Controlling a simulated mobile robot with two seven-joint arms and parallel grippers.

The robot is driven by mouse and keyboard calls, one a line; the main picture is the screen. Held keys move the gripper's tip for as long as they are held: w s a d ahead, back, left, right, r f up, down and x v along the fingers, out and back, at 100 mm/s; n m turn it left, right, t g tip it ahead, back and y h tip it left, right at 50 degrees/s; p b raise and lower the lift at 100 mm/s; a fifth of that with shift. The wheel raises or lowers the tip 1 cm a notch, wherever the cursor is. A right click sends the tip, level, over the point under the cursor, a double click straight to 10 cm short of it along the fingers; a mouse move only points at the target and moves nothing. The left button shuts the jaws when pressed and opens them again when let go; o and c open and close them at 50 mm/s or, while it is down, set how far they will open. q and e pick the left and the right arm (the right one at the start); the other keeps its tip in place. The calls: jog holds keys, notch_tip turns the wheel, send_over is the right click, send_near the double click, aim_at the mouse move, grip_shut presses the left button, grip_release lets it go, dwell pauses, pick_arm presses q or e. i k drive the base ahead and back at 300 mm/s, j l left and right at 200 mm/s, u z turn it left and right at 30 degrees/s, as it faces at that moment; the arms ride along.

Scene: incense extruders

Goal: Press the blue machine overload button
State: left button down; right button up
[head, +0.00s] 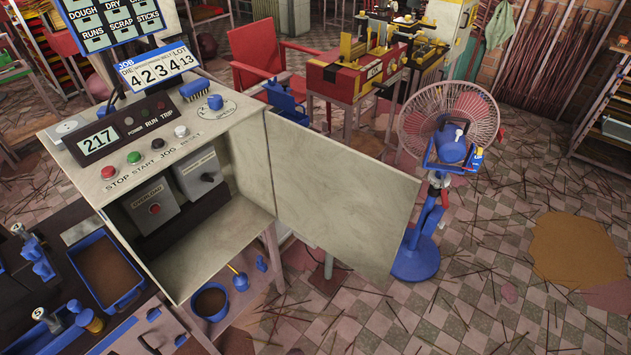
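The control cabinet (255,150) stands at the left, its sloped top panel facing up and its door (335,195) swung open to the right. Inside it, a grey box labelled OVERLOAD (148,192) carries a round red overload button (154,208). The opening in front of the button looks clear. A second grey box with a black rotary switch (207,177) sits to its right. The panel has a red button (108,172), a green button (134,157) and further controls, with a display reading 217 (98,141). Neither of my grippers is in view.
The open door juts out to the right of the cabinet opening. A pedestal fan (448,120) and a red chair (262,55) stand beyond. Thin sticks litter the checkered floor (480,320).

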aim_at(155, 208)
jog(key=i+l+u, duration=0.25)
jog(key=l+u, duration=0.2)
jog(key=i+l+u, duration=0.15)
jog(key=l+u, duration=0.25)
jog(key=l, duration=0.3)
jog(key=l+u, duration=0.45)
jog(key=l, duration=0.2)
jog(key=l+u, duration=0.4)
jog(key=l, duration=0.3)
jog(key=k+l+u, duration=0.15)
jog(key=l+u, duration=0.3)
jog(key=l, duration=0.2)
